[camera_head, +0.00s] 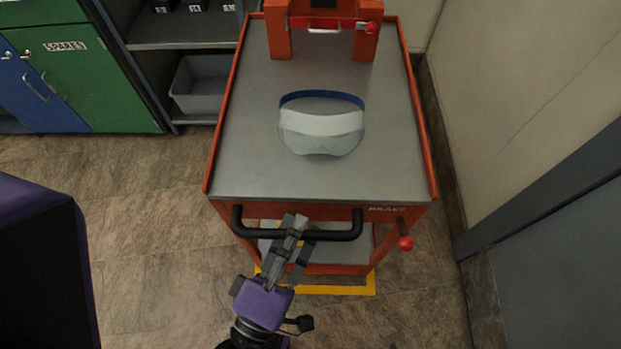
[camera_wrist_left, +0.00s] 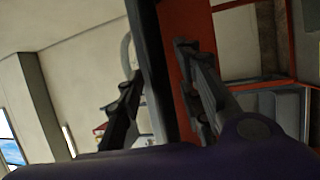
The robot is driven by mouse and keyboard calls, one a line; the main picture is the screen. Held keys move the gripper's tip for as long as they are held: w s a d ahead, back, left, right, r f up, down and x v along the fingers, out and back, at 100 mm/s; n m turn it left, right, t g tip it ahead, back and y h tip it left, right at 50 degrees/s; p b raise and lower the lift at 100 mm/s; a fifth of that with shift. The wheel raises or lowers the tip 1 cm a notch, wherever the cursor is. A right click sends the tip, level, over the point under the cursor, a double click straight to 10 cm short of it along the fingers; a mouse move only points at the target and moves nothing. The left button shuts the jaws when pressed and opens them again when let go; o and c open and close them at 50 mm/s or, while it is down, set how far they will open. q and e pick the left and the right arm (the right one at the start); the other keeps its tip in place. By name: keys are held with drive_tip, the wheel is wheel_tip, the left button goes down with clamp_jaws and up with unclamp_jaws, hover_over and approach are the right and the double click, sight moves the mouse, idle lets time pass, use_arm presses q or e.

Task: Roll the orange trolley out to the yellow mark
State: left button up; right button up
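The orange trolley (camera_head: 421,130) has a grey top, a black push handle (camera_head: 347,232) and a "BRAKE" label with a red-knobbed lever (camera_head: 405,243) at its front right. My left gripper (camera_head: 295,225) is at the middle of the handle. In the left wrist view the black bar (camera_wrist_left: 150,50) passes between the open fingers (camera_wrist_left: 160,85), with a gap showing on the right side. The yellow mark (camera_head: 335,290) shows on the floor at the trolley's front edge; the trolley hides part of it. My right gripper is not in view.
A clear visor with a blue band (camera_head: 322,122) lies on the trolley top, before an orange frame (camera_head: 365,45). A wall and grey door (camera_head: 560,250) stand close on the right. Shelves with a grey bin (camera_head: 200,85) and a green cabinet (camera_head: 90,85) are left.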

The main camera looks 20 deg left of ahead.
use_arm(q)
drive_tip(key=d+v, duration=0.1)
drive_tip(key=v, duration=0.6)
drive_tip(key=shift+s+a, duration=0.3)
drive_tip(key=shift+a, duration=0.2)
